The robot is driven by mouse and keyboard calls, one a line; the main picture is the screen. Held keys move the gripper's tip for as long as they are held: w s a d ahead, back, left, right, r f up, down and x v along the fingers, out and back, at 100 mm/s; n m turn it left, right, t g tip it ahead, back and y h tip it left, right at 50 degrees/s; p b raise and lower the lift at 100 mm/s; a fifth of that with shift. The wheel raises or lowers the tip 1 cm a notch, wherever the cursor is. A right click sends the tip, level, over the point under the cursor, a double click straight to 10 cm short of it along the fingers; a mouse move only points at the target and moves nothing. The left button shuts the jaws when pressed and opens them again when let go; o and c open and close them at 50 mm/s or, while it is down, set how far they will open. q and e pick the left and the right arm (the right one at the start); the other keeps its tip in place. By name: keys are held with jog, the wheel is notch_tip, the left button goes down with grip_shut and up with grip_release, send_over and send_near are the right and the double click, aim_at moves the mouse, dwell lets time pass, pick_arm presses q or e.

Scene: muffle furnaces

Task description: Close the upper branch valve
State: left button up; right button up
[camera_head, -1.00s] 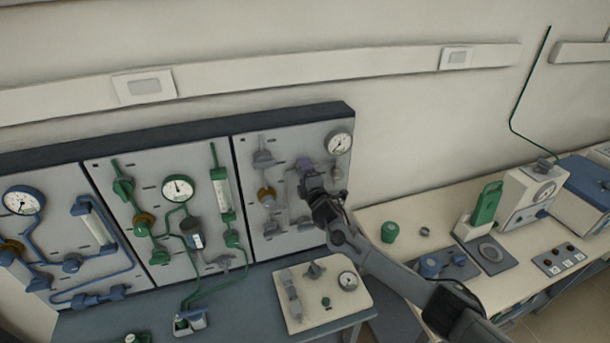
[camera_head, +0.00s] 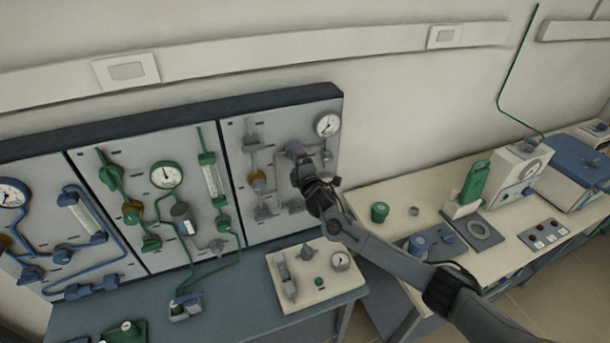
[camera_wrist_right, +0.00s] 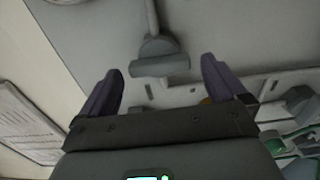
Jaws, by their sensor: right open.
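My right gripper (camera_head: 296,152) is in front of the grey right-hand panel (camera_head: 236,133), below and left of its gauge. In the right wrist view, the purple fingers of my right gripper (camera_wrist_right: 160,66) are open and apart. A grey valve handle (camera_wrist_right: 160,58) with a pipe above it lies between the fingertips, with a gap on each side. In the head view my gripper hides that part of the panel, so I cannot tell whether this is the upper branch valve. Another grey valve (camera_head: 251,143) sits on the panel's left pipe. My left gripper is not in view.
A round gauge (camera_head: 327,124) is close to my right gripper. A brass-coloured fitting (camera_head: 257,181) and grey valves sit lower on the panel. A cream board (camera_head: 312,283) lies on the bench below. The right bench holds a green canister (camera_head: 380,212) and instruments.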

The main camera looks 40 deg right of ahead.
jog(key=v, duration=0.8)
jog(key=shift+s+b, duration=0.2)
jog(key=shift+b, duration=0.1)
